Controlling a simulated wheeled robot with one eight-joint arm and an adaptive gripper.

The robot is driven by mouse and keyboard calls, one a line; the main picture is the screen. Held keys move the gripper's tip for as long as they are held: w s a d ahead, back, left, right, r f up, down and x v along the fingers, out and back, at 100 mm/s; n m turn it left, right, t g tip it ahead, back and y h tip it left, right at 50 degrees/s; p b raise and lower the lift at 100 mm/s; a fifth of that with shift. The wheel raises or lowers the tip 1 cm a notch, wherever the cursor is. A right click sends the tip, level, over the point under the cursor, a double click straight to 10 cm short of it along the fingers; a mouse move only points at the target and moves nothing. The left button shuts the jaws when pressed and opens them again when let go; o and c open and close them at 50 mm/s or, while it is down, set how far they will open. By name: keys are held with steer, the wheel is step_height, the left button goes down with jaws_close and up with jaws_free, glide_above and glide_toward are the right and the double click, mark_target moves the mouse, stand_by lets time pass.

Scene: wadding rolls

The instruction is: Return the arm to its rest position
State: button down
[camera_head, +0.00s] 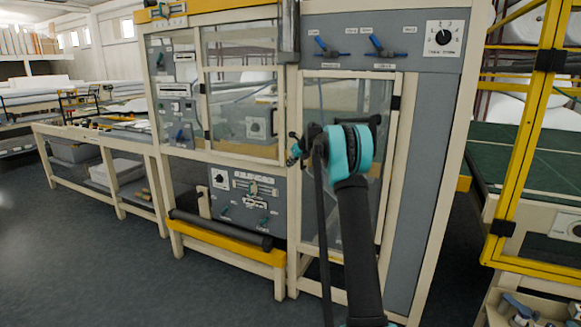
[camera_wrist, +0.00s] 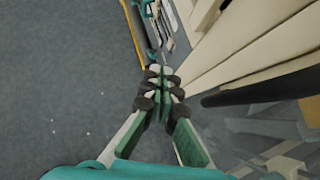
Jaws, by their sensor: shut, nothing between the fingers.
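My arm reaches up in front of the tall machine cabinet (camera_head: 390,45) in the head view, with its teal joint before the glazed door (camera_head: 318,110). My gripper (camera_wrist: 161,82) shows in the wrist view with its dark fingertips together and nothing between them. In the head view the gripper is mostly hidden behind my arm's joint. Below the fingers the wrist view shows the grey floor on the left and the cabinet's cream frame on the right. I cannot tell the exact gap between the gripper and the cabinet.
A yellow guard frame (camera_head: 530,130) and a green-topped table (camera_head: 550,160) stand on the right. A yellow ledge with a dark roller (camera_head: 222,230) juts out at the cabinet's lower front. A long bench (camera_head: 100,137) runs to the left. The floor (camera_head: 90,260) at front left is clear.

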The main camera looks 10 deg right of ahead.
steer(key=s+a+r, duration=0.3)
steer(key=s+r, duration=0.1)
steer(key=r, duration=0.1)
steer(key=s+f+n, duration=0.2)
steer(key=s+n, duration=0.5)
steer(key=s, duration=0.7)
steer(key=s+d+f+n+g+h, duration=0.1)
steer(key=s+f+n, duration=0.5)
steer(key=s, duration=1)
steer(key=s+d+f+n+g+h, duration=0.1)
steer(key=s+f+n, duration=0.6)
steer(key=s, duration=0.9)
steer(key=s+d+f+n+g+h, duration=0.1)
steer(key=s+f+n, duration=0.6)
steer(key=s, duration=0.9)
steer(key=n+h, duration=0.1)
steer(key=n, duration=0.2)
steer(key=shift+s+d, duration=0.15)
steer(key=shift+d, duration=0.2)
